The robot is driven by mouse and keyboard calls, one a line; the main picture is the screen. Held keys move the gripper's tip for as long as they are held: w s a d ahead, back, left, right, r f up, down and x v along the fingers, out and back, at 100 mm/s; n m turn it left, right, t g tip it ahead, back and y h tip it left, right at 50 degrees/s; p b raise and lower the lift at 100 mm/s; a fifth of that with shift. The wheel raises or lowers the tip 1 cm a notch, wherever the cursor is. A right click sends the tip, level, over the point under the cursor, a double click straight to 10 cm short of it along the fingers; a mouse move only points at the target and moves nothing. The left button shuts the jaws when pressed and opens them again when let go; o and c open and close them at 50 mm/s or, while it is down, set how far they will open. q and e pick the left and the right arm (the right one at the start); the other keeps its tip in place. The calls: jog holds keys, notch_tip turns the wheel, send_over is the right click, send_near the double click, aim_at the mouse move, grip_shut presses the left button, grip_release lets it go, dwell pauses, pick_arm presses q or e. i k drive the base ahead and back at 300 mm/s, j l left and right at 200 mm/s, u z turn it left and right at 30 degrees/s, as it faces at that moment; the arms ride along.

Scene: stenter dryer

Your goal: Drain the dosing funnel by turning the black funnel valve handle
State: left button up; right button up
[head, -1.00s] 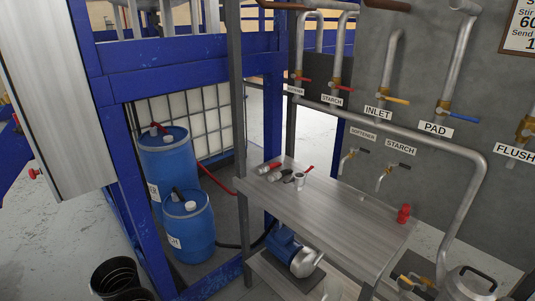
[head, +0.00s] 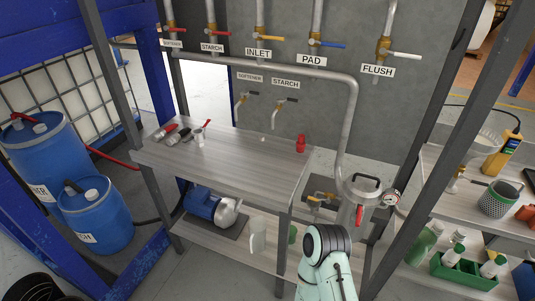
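A pale metal bowl-shaped vessel (head: 487,142), which looks like the dosing funnel, is at the right above the side bench. A brass valve (head: 455,180) sits below and left of it, with a dark handle (head: 477,183) pointing right. This looks like the black funnel valve handle, but it is small and partly crowded by other things. The funnel's outlet is not clear. A link of my arm shows at the bottom centre, well left of and below the valve. Neither gripper is in view.
A side bench (head: 436,202) at the right holds a perforated metal cup (head: 498,199) and a yellow handheld device (head: 503,152). A green crate (head: 463,272) with bottles is below. A dark frame post stands left of this bench. A steel table (head: 225,168) and a lidded pot (head: 359,193) are nearer the centre.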

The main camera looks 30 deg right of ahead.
aim_at(460, 176)
jog(key=z, duration=1.55)
jog(key=i+l+u, duration=0.15)
jog(key=l+u, duration=0.25)
jog(key=l, duration=0.9)
jog(key=l+u, duration=0.4)
jog(key=l, duration=0.85)
